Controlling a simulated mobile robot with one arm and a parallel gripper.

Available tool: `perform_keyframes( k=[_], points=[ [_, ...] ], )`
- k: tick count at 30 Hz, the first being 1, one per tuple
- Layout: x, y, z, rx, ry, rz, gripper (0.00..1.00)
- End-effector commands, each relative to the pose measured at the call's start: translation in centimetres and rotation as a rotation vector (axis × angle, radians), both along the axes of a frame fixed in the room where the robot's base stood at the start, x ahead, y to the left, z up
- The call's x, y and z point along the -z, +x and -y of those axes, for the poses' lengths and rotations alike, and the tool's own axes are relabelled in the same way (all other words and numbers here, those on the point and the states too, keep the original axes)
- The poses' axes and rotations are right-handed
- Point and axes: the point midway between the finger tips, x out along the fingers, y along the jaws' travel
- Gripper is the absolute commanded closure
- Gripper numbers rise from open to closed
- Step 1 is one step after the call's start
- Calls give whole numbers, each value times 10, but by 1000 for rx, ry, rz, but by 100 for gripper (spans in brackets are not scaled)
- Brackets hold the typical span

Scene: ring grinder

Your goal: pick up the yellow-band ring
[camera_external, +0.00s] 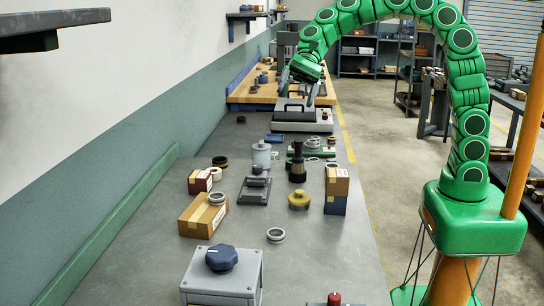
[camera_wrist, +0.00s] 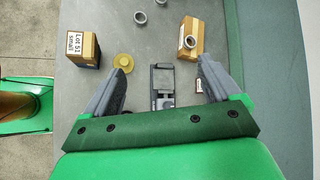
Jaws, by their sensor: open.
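A dark ring with a yellowish edge (camera_external: 219,161) lies on the grey bench, left of the grey canister; I cannot tell for sure that it is the yellow-band ring. In the wrist view grey rings show on the bench (camera_wrist: 140,17) and on the box (camera_wrist: 190,41). My gripper (camera_external: 299,92) is raised over the far bench. Its fingers are apart and empty in the wrist view (camera_wrist: 164,64), with a dark fixture between them.
A yellow round part (camera_external: 298,201), a black stepped part (camera_external: 297,163), a grey canister (camera_external: 261,156) and stacked boxes (camera_external: 336,190) crowd the bench middle. A grey box with a blue knob (camera_external: 221,272) stands in front.

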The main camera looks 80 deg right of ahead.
Motion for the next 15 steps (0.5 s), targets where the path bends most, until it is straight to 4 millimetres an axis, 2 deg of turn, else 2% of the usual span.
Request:
perform_keyframes(
  k=[3,8,15],
  points=[
    [3,38,20,117,78,-35,10],
    [9,82,51,273,188,-88,10],
    [23,144,112,510,355,-165,10]
  ],
)
